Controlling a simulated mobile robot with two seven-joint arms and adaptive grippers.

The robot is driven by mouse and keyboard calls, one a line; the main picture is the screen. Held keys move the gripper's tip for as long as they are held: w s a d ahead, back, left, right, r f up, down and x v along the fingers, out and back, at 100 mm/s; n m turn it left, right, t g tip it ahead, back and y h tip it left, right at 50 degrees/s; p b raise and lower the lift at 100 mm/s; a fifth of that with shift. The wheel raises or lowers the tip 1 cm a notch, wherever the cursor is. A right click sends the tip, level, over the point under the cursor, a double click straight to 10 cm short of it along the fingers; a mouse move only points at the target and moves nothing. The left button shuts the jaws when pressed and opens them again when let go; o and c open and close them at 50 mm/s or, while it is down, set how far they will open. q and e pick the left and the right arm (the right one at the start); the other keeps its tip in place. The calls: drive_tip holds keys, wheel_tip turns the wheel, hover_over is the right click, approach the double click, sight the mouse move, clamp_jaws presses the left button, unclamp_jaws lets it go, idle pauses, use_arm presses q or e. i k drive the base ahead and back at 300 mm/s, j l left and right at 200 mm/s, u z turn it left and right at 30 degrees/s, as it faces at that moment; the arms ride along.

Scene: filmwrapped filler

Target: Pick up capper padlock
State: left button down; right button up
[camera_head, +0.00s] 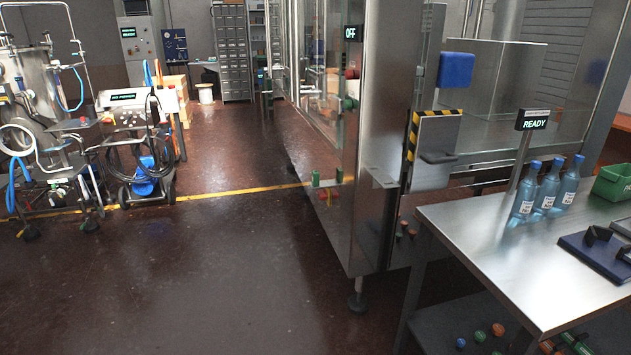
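I cannot make out a padlock for certain in this view. A steel machine with clear panels (385,150) stands right of the middle and shows an "OFF" sign (353,33). On its front are a steel bracket (434,140) with a black-and-yellow striped edge and a blue block-like piece (456,70) above it. Neither of my grippers is in view.
A steel table (490,245) at the right holds blue bottles (547,190), a green bin (614,182), a dark blue pad (600,255) and a "READY" sign (534,120). Wheeled equipment with hoses (130,130) stands at the left. The floor (200,270) in front is clear.

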sight(314, 172)
drive_tip(key=i+z, duration=0.1)
drive_tip(key=i, duration=0.75)
